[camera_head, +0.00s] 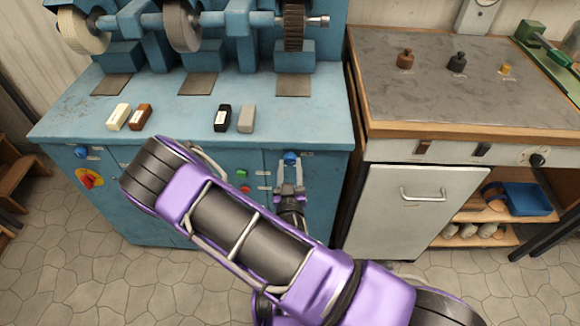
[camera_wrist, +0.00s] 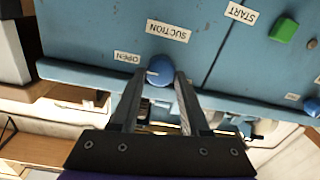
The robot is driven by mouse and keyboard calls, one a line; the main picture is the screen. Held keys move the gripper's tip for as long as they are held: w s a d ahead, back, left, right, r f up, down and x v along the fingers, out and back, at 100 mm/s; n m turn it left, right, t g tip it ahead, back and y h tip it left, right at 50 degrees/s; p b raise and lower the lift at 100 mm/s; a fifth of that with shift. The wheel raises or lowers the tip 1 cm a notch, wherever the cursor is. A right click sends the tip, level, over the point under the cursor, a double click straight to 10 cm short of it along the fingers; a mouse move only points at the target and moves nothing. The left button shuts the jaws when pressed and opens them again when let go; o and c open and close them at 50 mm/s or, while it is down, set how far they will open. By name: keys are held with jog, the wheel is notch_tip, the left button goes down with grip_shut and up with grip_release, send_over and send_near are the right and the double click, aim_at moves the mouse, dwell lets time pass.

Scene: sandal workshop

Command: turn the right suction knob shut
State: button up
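The right suction knob (camera_head: 291,157) is a round blue knob on the front of the blue machine cabinet. In the wrist view the knob (camera_wrist: 160,71) has a white mark on its left side, towards the "OPEN" label (camera_wrist: 127,57); the "SUCTION" label (camera_wrist: 169,30) is above it. My gripper (camera_head: 290,185) is in front of the knob. In the wrist view the two fingers of my gripper (camera_wrist: 160,80) are spread, one on each side of the knob. I cannot tell whether they touch it.
A green button (camera_head: 242,174) and a red-yellow switch (camera_head: 90,179) are on the cabinet front, with another blue knob (camera_head: 82,152) at far left. Small blocks (camera_head: 222,118) lie on the blue top (camera_head: 300,120). A workbench (camera_head: 450,125) with a white door (camera_head: 415,205) stands at right.

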grip_shut()
jog(key=shift+n, duration=0.3)
jog(key=n+b, duration=0.1)
jog(key=n, duration=0.2)
jog(key=shift+n+b, duration=0.35)
jog(key=shift+n, duration=0.05)
jog(key=n+b, duration=0.1)
jog(key=n, duration=0.3)
jog(key=shift+a, duration=0.15)
jog(key=n+b, duration=0.1)
jog(key=n, duration=0.3)
jog(key=shift+n, duration=0.3)
jog(key=shift+n+h, duration=0.3)
jog(key=shift+n, duration=1.9)
